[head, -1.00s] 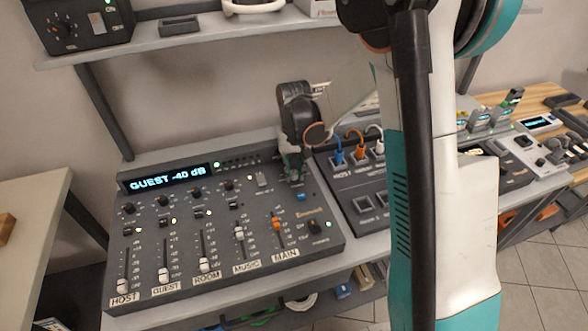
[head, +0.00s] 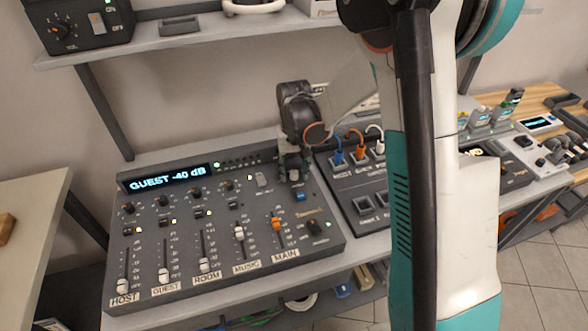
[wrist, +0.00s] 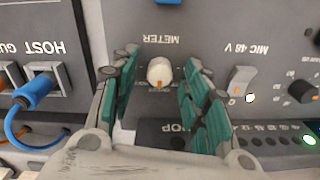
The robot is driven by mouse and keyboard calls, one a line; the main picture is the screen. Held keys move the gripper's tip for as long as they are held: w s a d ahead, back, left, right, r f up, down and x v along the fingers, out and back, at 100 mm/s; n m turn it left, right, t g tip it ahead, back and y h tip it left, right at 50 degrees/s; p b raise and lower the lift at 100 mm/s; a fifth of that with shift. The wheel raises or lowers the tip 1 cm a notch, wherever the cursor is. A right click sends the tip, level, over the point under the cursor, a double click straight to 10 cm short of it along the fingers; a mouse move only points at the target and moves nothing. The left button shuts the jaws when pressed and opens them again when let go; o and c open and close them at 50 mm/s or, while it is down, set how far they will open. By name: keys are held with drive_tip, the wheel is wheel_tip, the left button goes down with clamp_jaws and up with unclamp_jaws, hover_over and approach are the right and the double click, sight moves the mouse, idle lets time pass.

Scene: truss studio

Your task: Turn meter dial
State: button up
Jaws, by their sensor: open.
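The meter dial (wrist: 159,70) is a small pale knob with an orange mark, beside the upside-down label METER in the wrist view. Its mark points toward the bottom of that picture. My gripper (wrist: 160,85) is open, with one green-padded finger on each side of the dial and a gap to it on both sides. In the head view my gripper (head: 294,172) is at the upper right of the mixing console (head: 150,215) and hides the dial. The console display (head: 167,178) reads GUEST -40 dB.
A MIC 48 V switch (wrist: 241,82) is beside the dial. A patch panel with a blue plug (wrist: 36,88) is on the other side. A blue button (head: 300,196) and an orange fader (head: 276,224) are nearby. A shelf (head: 200,38) runs above.

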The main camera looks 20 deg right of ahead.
sight(295, 173)
wheel_tip(295, 173, up, 12)
idle(0.5)
drive_tip(key=shift+s, duration=0.1)
drive_tip(key=s+r+n+t, duration=0.1)
drive_tip(key=s+r+t, duration=0.3)
drive_tip(key=s+r, duration=0.6)
drive_tip(key=s+f+n+t, duration=0.1)
drive_tip(key=s+f+t, duration=0.1)
drive_tip(key=s, duration=1.1)
drive_tip(key=shift+t, duration=0.6)
